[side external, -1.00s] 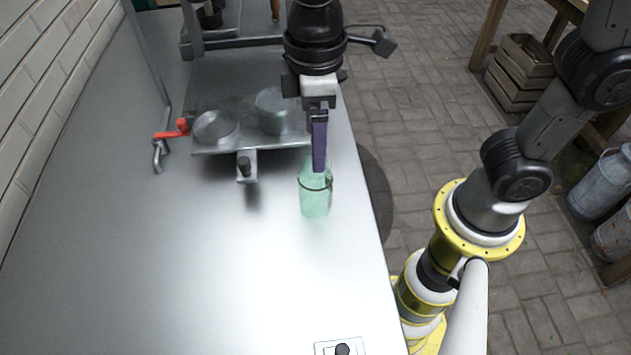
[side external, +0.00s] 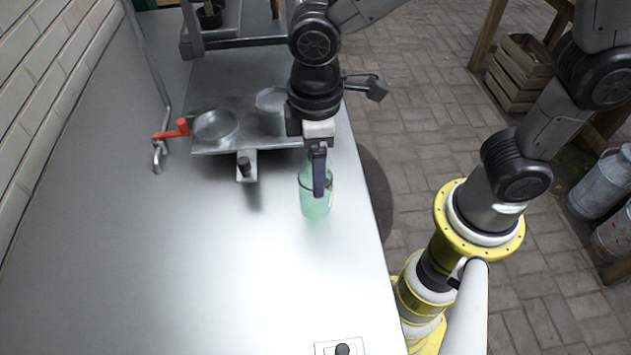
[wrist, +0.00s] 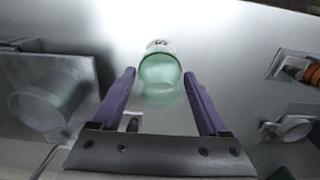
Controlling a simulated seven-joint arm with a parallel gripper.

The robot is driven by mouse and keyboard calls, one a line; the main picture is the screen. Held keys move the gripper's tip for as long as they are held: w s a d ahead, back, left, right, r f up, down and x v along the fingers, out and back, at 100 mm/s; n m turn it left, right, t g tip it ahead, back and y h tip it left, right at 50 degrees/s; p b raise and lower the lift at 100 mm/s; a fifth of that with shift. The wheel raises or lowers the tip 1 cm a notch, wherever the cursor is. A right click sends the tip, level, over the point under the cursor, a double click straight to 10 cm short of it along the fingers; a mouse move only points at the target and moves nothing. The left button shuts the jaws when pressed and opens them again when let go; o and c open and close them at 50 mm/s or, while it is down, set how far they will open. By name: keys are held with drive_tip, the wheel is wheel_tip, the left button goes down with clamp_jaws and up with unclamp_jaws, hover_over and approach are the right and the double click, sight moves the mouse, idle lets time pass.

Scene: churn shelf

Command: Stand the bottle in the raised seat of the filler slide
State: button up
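The pale green bottle (side external: 315,208) stands upright on the metal bench, in front of and to the right of the filler slide (side external: 225,147). The slide has a left round seat (side external: 214,126) and a right round seat (side external: 270,99), the latter partly hidden by my arm. My gripper (side external: 319,193) points down at the bottle's upper part. In the wrist view its purple fingers are spread, with the bottle (wrist: 160,80) between and beyond the tips and visible gaps at both sides.
A red-handled tap (side external: 172,132) is left of the slide, and a black knob (side external: 244,166) sits at its front. A small plate with a knob (side external: 341,349) lies at the bench's near edge.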

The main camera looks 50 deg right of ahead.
drive_tip(key=c, duration=0.7)
drive_tip(key=shift+r, duration=0.35)
clamp_jaws()
drive_tip(key=shift+r, duration=1.2)
drive_tip(key=shift+s+d, duration=0.1)
drive_tip(key=shift+s, duration=0.1)
drive_tip(key=shift+n, duration=0.6)
drive_tip(key=r, duration=0.1)
drive_tip(key=w+r, duration=0.1)
drive_tip(key=r, duration=0.1)
drive_tip(key=w+r, duration=0.1)
drive_tip(key=shift+a+r, duration=0.2)
drive_tip(key=shift+r, duration=0.2)
drive_tip(key=w+d+r+m, duration=0.1)
drive_tip(key=w+d+r, duration=0.2)
drive_tip(key=w+r, duration=0.35)
drive_tip(key=w+d+r+m, duration=0.1)
drive_tip(key=w+d+r, duration=0.3)
drive_tip(key=w+r, duration=0.25)
drive_tip(key=shift+w+d+f, duration=0.15)
drive_tip(key=shift+f, duration=1.2)
drive_tip(key=shift+w+d+f, duration=0.1)
drive_tip(key=shift+w+f, duration=0.05)
drive_tip(key=shift+f, duration=1.2)
